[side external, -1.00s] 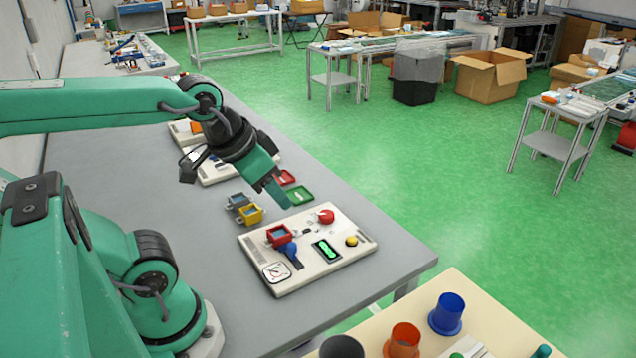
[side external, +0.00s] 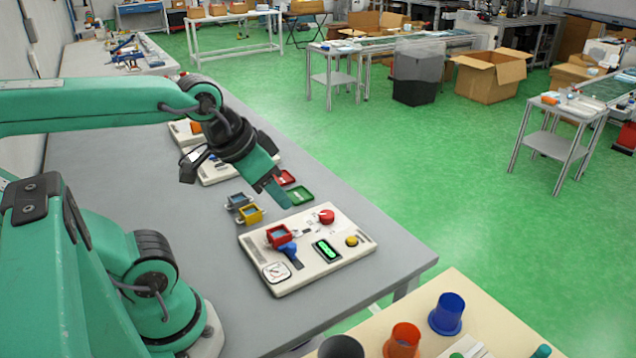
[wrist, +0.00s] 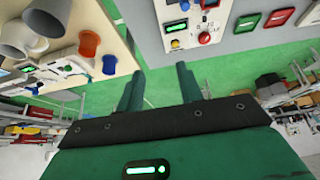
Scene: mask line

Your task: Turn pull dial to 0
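A white control panel (side external: 310,277) lies on the grey table. It carries a round red knob (side external: 326,216), a blue lever-like part (side external: 288,250), a lit green display (side external: 326,250), a yellow button (side external: 351,241) and a white square gauge (side external: 275,271). I cannot tell for sure which part is the pull dial, and no 0 mark is readable. The red knob also shows at the top of the wrist view (wrist: 204,38). My gripper (side external: 283,204) hangs behind and left of the red knob, apart from the panel. In the wrist view its two fingers (wrist: 159,90) stand apart with nothing between them.
A cream side table (side external: 500,335) with blue (side external: 446,314) and orange (side external: 403,340) cups is at the front right.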

